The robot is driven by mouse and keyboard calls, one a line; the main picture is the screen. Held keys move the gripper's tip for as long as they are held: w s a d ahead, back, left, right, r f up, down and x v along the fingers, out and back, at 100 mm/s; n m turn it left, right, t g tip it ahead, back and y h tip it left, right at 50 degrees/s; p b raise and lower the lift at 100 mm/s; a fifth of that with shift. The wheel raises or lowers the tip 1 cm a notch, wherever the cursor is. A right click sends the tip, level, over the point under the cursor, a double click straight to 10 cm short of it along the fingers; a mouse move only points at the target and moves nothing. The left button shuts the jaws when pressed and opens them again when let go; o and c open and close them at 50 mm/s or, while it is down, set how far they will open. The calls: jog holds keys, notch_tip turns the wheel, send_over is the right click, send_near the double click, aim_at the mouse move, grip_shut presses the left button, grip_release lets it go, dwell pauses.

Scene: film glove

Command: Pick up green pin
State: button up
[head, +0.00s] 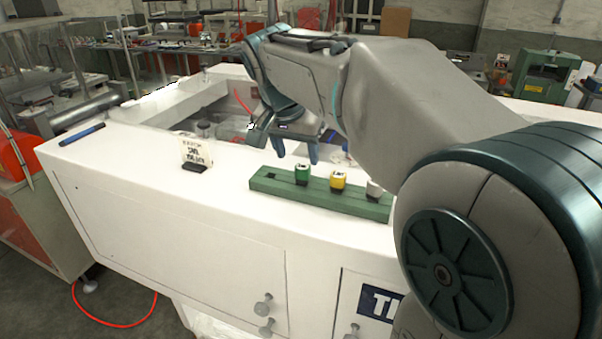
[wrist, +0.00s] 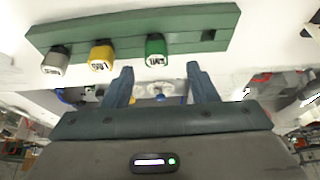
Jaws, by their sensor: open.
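The green pin (head: 302,174) stands upright in a green block (head: 262,185) on the white machine top, left of a yellow pin (head: 338,181) and a white-grey pin (head: 374,189). In the wrist view the green pin (wrist: 156,49) shows ahead of my gripper, between the lines of its two fingers and apart from them. My gripper (wrist: 160,76) is open and empty. In the head view my gripper (head: 296,152) hangs just behind the block, over its left half.
The block has an empty hole (wrist: 208,35) beside the green pin. A small sign (head: 196,153) stands left of the block, and a blue pen-like object (head: 82,134) lies at the far left. Behind is a recessed opening with clear parts. The white top in front is bare.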

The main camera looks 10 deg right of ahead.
aim_at(302, 166)
jog(key=shift+d+p+x, duration=0.2)
jog(key=shift+p+x, duration=0.5)
jog(key=shift+x, duration=2.25)
jog(key=shift+s+r, duration=0.1)
jog(key=c, duration=1.1)
